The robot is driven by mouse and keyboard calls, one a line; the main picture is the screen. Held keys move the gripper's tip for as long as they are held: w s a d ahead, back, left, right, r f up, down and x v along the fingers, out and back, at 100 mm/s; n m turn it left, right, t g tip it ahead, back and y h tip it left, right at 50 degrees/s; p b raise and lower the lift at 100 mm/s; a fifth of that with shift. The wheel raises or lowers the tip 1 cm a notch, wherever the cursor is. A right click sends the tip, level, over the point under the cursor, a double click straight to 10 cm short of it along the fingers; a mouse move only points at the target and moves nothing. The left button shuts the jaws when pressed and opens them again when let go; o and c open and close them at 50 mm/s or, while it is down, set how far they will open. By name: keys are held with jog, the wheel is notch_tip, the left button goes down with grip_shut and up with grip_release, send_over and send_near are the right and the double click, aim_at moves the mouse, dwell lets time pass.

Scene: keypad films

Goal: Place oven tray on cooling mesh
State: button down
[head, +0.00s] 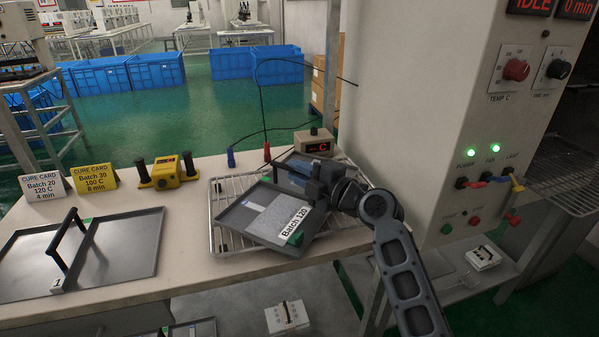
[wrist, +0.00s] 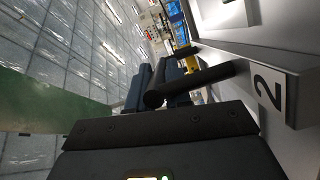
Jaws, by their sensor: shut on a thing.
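The oven tray (head: 237,222) is a grey two-part metal tray with a central handle. It carries a pale film strip, a label reading "Batch 120" and a small green piece. My gripper (head: 318,185) is shut on its handle, which shows as a black bar in the wrist view (wrist: 200,84) near a plate marked 2 (wrist: 268,90). The tray is over the cooling mesh (head: 219,190), a wire rack on the bench, turned at an angle to it. Its front corner reaches near the mesh's front edge. I cannot tell whether it touches the mesh. My gripper hides part of the tray's far half.
Another tray (head: 130,250), marked 1, lies left on the bench. Two cure cards (head: 95,176) and a yellow device (head: 167,172) stand behind it. A small box with a display (head: 315,141) and cables stand behind the mesh. The oven cabinet (head: 430,100) rises at right.

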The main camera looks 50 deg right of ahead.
jog(key=shift+f, duration=0.1)
jog(key=c, duration=1.1)
grip_release()
jog(key=shift+o, duration=0.2)
jog(key=shift+r, duration=0.25)
jog(key=s+b, duration=0.1)
jog(key=s, duration=0.3)
jog(key=s+a+b, duration=0.1)
jog(key=s, duration=0.3)
jog(key=s+b, duration=0.1)
jog(key=s, duration=0.3)
jog(key=shift+a+r, duration=0.15)
